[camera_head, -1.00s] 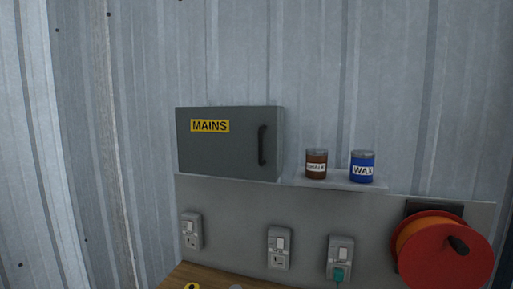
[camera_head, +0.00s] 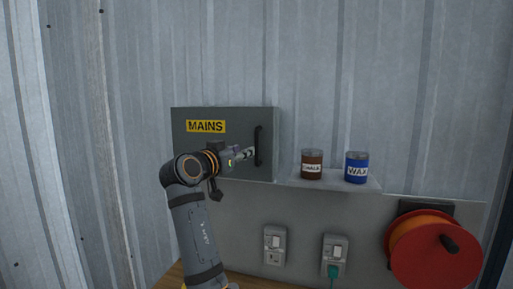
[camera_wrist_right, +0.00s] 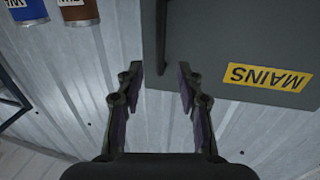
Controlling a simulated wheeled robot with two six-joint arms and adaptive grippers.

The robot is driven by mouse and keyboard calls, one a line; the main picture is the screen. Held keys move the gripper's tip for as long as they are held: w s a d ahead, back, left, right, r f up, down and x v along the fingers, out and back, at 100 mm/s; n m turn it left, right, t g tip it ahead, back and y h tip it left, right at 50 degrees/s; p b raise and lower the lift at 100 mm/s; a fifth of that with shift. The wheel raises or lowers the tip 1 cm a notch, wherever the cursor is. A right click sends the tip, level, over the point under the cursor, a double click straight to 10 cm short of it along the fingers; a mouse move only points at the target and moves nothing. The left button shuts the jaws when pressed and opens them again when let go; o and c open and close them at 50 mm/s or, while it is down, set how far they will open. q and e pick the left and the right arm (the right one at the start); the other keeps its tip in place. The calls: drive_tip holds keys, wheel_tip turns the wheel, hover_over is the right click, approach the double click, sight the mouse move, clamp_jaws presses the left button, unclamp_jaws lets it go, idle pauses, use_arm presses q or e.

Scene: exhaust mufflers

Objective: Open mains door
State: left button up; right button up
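The mains box (camera_head: 220,165) is a grey wall cabinet with a yellow MAINS label (camera_head: 206,126). Its door looks closed. A black vertical handle (camera_head: 259,146) is on the door's right side. My right gripper (camera_head: 250,153) is in front of the door, just left of the handle in the head view, and hides part of the door. In the right wrist view, which is upside down, my right gripper (camera_wrist_right: 160,78) is open and empty. The handle (camera_wrist_right: 162,35) shows beyond the fingertips, lined up with the gap between them. My left gripper is not in view.
A brown can (camera_head: 312,164) and a blue WAX can (camera_head: 356,167) stand on a small shelf right of the box. Wall sockets (camera_head: 274,246) are below. A red-orange reel (camera_head: 432,255) hangs at lower right. Corrugated metal wall lies behind.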

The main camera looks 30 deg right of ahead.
sight(256, 145)
drive_tip(key=p+x, duration=0.4)
drive_tip(key=x, duration=0.5)
drive_tip(key=shift+w+d, duration=0.1)
drive_tip(key=shift+d, duration=0.1)
drive_tip(key=shift+w+d, duration=0.2)
drive_tip(key=shift+d, duration=0.05)
drive_tip(key=shift+f, duration=0.1)
clamp_jaws()
